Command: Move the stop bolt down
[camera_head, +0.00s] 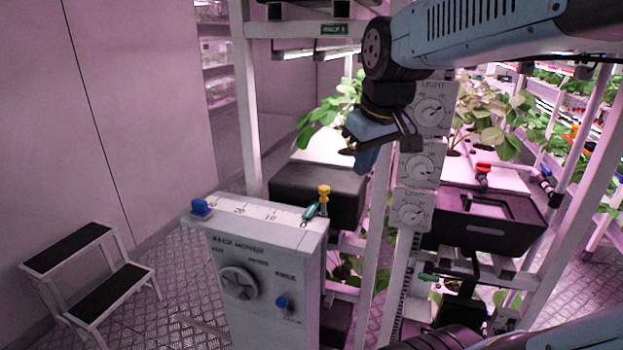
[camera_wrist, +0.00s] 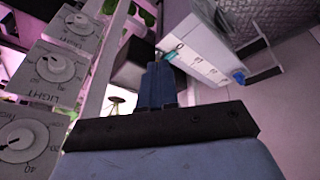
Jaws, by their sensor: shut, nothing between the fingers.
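The grey rack mover box (camera_head: 262,250) stands at the lower middle of the head view, with a number scale along its top. A blue knob (camera_head: 201,207) sits at the left end. My gripper (camera_head: 364,160) is shut and empty, above and to the right of the box, apart from it. In the wrist view its closed fingers (camera_wrist: 160,85) point toward the box (camera_wrist: 205,40).
A post with dial boxes (camera_head: 416,165) stands close right of my gripper. Black planters (camera_head: 318,195) with leafy plants sit on the rack behind. The box front carries a round dial (camera_head: 238,283) and a blue lever (camera_head: 282,301). A step stool (camera_head: 85,275) stands left.

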